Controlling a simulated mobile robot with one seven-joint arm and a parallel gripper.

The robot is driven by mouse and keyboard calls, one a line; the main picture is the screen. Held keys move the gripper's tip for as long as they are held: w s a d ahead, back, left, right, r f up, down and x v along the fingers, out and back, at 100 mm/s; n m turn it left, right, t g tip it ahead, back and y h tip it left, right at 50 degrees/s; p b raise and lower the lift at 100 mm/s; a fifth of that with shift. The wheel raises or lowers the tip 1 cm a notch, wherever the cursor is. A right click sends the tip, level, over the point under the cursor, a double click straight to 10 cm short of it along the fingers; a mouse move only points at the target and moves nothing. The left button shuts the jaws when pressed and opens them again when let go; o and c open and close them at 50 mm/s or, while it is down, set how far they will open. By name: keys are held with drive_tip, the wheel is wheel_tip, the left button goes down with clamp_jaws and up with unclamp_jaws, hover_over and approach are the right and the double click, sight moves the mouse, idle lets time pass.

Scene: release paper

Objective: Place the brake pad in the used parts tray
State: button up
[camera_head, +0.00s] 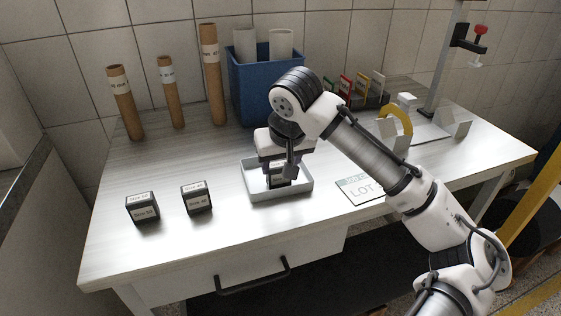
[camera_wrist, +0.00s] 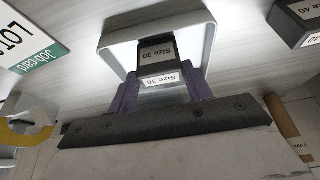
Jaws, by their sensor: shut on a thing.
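No part plainly looks like a brake pad. My gripper (camera_head: 279,172) is shut on a small dark block (camera_head: 277,181) with white labels. In the wrist view, my gripper (camera_wrist: 162,88) has its two purple fingers on either side of the block (camera_wrist: 157,52), whose labels read "Size 30". The block is within the outline of a shallow pale tray (camera_head: 284,197), and the tray's rim also shows in the wrist view (camera_wrist: 150,22). I cannot tell whether the block touches the tray floor. No other thing shows in the tray.
Two similar dark blocks, one (camera_head: 197,199) labelled "Size 40" and another (camera_head: 143,208), stand left of the tray. A job card (camera_head: 358,190) lies to its right. A blue bin (camera_head: 250,95) and cardboard tubes (camera_head: 213,75) stand behind. The front left tabletop is clear.

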drive_tip(key=shift+f, duration=0.2)
drive_tip(key=o, duration=1.1)
drive_tip(key=shift+r, duration=0.1)
drive_tip(key=v, duration=1.2)
drive_tip(key=shift+r, duration=0.15)
